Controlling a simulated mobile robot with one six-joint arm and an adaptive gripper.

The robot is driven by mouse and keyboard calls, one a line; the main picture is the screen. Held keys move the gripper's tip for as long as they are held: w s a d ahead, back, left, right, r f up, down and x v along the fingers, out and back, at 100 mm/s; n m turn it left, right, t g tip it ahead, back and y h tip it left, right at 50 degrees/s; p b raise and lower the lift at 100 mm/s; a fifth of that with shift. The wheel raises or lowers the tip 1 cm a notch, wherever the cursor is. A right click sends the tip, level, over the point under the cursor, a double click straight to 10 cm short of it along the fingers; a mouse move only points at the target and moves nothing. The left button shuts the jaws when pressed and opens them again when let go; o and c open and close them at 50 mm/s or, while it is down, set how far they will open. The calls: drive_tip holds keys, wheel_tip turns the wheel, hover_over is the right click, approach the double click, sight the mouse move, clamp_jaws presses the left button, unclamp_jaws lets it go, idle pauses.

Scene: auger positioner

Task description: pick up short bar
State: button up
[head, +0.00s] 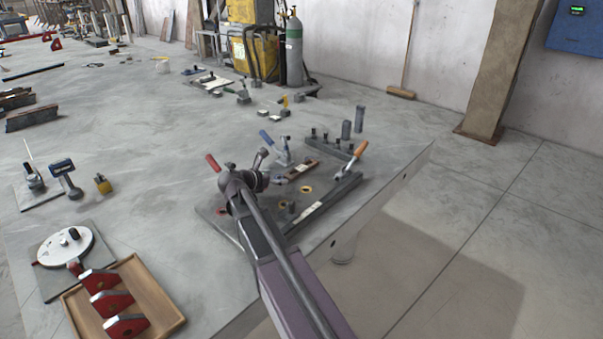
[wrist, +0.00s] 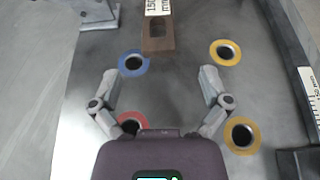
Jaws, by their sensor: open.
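A short brown bar with a white label and a slot lies on the fixture plate, just beyond my gripper (head: 262,172) in the head view; the bar (head: 302,170) is partly hidden there. In the wrist view the near end of the bar (wrist: 158,44) is at the top centre, its label reading about 150. My gripper (wrist: 159,75) is open and empty, its fingers spread wide. The bar's slotted end lies ahead of the gap between the fingertips, and the far end is out of view.
Ringed holes surround the gripper: blue (wrist: 133,64), red (wrist: 131,122) and yellow (wrist: 225,53). A longer dark rail (head: 325,205) with a label runs along the right. Toggle clamps with blue (head: 266,137) and orange (head: 360,149) handles stand near the bar.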

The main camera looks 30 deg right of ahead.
sight(289, 176)
drive_tip(key=shift+d, duration=0.15)
drive_tip(key=b+x, duration=0.2)
drive_tip(key=x, duration=0.2)
drive_tip(key=shift+w+f, duration=0.15)
drive_tip(key=shift+w+d+f, duration=0.1)
drive_tip(key=shift+w+d, duration=0.05)
drive_tip(key=shift+d, duration=0.25)
idle(0.4)
clamp_jaws()
